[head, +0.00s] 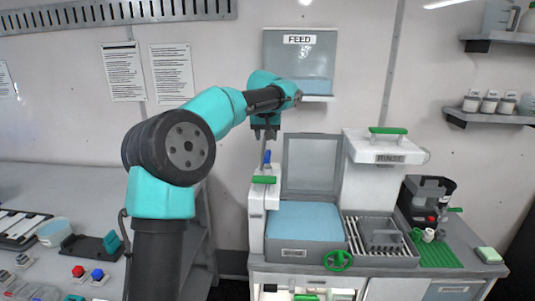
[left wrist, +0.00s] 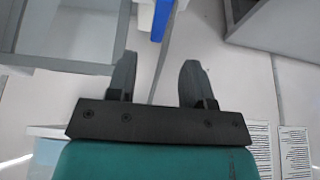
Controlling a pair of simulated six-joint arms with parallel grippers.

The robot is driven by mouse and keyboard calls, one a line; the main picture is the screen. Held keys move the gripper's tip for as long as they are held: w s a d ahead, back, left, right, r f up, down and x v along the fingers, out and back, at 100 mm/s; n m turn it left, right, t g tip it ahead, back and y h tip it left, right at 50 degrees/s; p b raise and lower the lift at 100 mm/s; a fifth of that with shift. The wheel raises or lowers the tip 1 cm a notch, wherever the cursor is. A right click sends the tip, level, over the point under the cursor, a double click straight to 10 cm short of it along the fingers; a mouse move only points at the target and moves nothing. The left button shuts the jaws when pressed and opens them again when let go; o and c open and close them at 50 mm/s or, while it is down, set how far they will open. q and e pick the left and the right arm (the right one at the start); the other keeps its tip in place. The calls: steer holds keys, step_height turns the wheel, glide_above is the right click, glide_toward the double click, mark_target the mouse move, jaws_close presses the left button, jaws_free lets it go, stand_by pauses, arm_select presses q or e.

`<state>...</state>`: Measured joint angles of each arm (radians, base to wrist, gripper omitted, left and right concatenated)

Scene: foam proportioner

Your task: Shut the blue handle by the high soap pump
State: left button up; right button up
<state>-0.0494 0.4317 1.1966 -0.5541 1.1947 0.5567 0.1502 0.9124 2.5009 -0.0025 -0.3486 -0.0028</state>
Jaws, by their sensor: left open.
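A small blue handle (head: 267,157) stands upright at the top of a narrow white unit (head: 256,215) with a green lever. In the left wrist view the blue handle (left wrist: 162,18) shows at the top edge, beyond the fingers and cut off by the frame. My left gripper (head: 265,134) is open and empty, pointing down just above the blue handle and apart from it. In the left wrist view my left gripper (left wrist: 157,72) has its two fingers spread with nothing between. I cannot tell which part is the soap pump. My right gripper is not in view.
A FEED box (head: 300,55) hangs on the wall behind my left wrist. An open-lidded basin of blue liquid (head: 305,222) stands right of the white unit. A RINSE unit (head: 385,148) is further right. A cluttered grey bench (head: 60,190) lies left.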

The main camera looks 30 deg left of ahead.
mark_target(268, 154)
arm_select(q)
steer(key=x, duration=0.9)
jaws_close()
